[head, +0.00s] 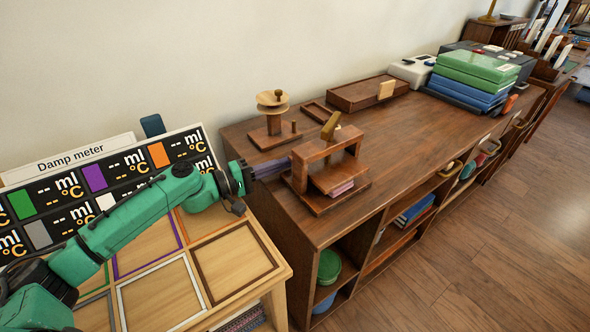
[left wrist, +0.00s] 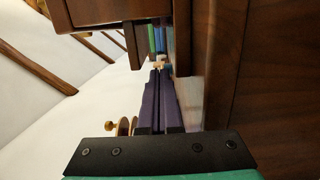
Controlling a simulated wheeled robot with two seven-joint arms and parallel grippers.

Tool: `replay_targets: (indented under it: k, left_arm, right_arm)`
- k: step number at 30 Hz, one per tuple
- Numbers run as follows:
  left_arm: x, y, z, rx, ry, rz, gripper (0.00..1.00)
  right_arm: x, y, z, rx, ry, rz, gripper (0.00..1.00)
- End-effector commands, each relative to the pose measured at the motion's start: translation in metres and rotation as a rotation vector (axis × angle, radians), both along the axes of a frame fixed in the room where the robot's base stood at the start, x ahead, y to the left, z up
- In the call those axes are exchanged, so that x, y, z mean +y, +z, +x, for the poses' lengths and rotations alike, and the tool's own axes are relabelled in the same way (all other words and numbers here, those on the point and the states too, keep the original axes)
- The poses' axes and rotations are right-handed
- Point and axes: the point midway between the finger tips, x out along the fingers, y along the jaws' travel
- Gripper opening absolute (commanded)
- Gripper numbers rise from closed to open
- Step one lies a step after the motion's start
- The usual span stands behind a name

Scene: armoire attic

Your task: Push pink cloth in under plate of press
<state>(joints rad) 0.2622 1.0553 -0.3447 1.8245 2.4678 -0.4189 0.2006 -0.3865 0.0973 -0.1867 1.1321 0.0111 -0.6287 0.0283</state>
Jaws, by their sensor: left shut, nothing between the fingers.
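The wooden press (head: 352,138) stands on the near left part of the cabinet top, with a handle on top and a flat plate (head: 335,174) inside its frame. The pink cloth (head: 342,188) shows as a small folded edge below the plate at the press's front right side; the rest of it is hidden. My left gripper (head: 285,165) reaches in from the left, its shut, empty fingertips beside the press's left side. In the left wrist view the purplish fingers (left wrist: 159,100) lie together, close to dark wood. I cannot tell whether they touch the press. My right gripper is not in view.
A wooden stand with a bowl (head: 272,110) is behind the press. A shallow wooden box (head: 368,93) and stacked green and blue books (head: 470,78) stand farther along. The cabinet top (head: 425,140) right of the press is clear. A divided tray (head: 233,262) lies below my left arm.

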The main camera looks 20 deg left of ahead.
Motion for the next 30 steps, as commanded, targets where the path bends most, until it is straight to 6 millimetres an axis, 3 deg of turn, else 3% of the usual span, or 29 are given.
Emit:
replay_targets:
  k: [2,9,21,30]
  left_arm:
    - [-0.012,0.006,0.010,-0.006,-0.003,0.002,0.00]
    - [-0.040,0.001,-0.012,-0.001,-0.003,0.002,0.00]
    - [-0.044,0.001,-0.015,0.000,-0.003,0.001,0.00]
    - [-0.059,0.001,-0.024,0.001,-0.002,0.001,0.00]
  right_arm:
    - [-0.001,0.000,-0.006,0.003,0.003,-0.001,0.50]
    - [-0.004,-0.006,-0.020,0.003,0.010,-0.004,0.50]
    - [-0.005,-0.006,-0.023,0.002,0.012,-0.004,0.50]
    - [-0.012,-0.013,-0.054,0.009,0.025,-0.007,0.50]
